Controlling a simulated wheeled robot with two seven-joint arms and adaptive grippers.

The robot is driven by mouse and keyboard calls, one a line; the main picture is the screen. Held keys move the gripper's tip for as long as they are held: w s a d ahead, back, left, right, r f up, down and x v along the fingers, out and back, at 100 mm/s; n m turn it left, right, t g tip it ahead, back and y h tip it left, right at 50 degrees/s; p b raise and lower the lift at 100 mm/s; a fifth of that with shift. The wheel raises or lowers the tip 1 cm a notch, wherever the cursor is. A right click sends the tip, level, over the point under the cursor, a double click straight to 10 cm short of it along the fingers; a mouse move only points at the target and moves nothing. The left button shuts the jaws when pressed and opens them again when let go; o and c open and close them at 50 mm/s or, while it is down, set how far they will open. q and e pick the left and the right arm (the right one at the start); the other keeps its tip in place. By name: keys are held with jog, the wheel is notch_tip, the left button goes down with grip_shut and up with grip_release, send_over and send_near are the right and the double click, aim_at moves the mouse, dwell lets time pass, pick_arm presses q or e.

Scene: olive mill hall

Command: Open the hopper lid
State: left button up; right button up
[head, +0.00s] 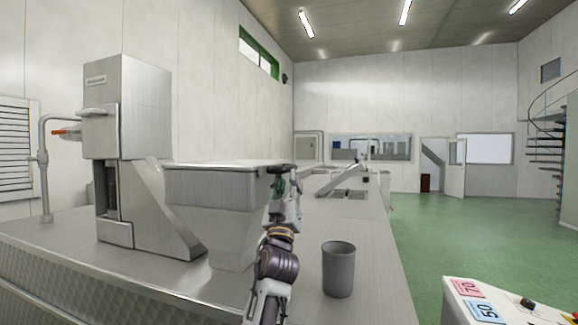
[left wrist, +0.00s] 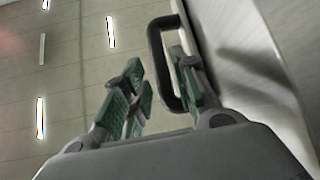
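The hopper (head: 215,205) is a grey metal funnel box on the steel counter. Its flat lid (head: 220,164) lies shut on top. A dark handle (head: 281,168) sticks out at the lid's right edge. In the left wrist view the handle (left wrist: 156,62) is a black loop beside a pale metal surface. My left gripper (head: 283,186) is at the handle, just below it. In the wrist view the left gripper (left wrist: 158,78) has its green-padded fingers apart, with one bar of the handle between them. I cannot tell whether a finger touches it. My right gripper is out of view.
A tall steel machine (head: 130,150) stands left of the hopper. A grey cup (head: 338,268) stands on the counter (head: 365,262) to the right of my left arm. A white box with coloured labels (head: 490,305) is at the lower right. The green floor (head: 460,235) is open.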

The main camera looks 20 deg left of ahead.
aim_at(289, 169)
pick_arm(q)
jog(key=shift+p+x, duration=0.85)
jog(key=shift+x, duration=1.85)
jog(key=c, duration=0.6)
grip_shut()
